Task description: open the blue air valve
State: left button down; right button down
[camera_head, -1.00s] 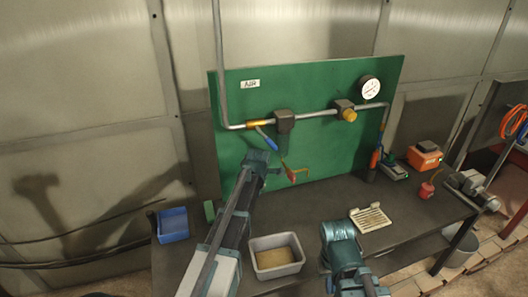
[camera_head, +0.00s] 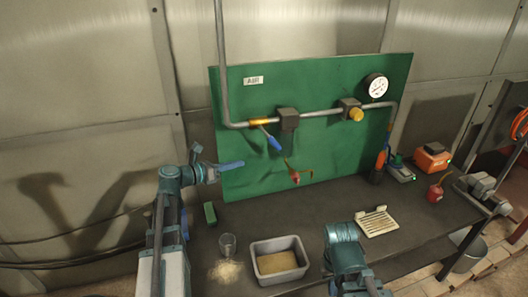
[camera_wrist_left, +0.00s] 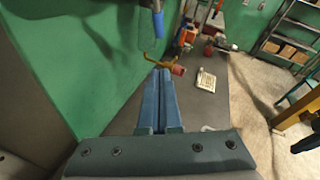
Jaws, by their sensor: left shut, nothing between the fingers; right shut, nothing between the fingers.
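The blue valve handle (camera_head: 273,141) slants down to the right from a yellow fitting (camera_head: 260,122) on the grey air pipe, in front of the green board. It also shows at the top of the left wrist view (camera_wrist_left: 158,20), beyond my fingertips. My left gripper (camera_head: 242,163) is shut and empty, pointing right, left of and below the handle and apart from it. Its closed blue fingers also show in the left wrist view (camera_wrist_left: 160,72). My right forearm shows at the bottom of the head view, but I cannot see its fingers.
A red-handled brass part (camera_head: 295,177) hangs below the valve, and a dark block (camera_head: 287,119) sits on the pipe beside it. On the bench are a glass (camera_head: 227,245), a grey tray (camera_head: 301,267) and a slotted white plate (camera_head: 361,221). The bench's middle is clear.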

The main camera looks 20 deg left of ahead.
aim_at(270, 137)
pick_arm(q)
jog(key=w+r+x, duration=0.1)
jog(key=r+x, duration=0.1)
jog(key=x, duration=1.1)
jog(key=shift+a+r, duration=0.2)
jog(key=shift+r, duration=0.15)
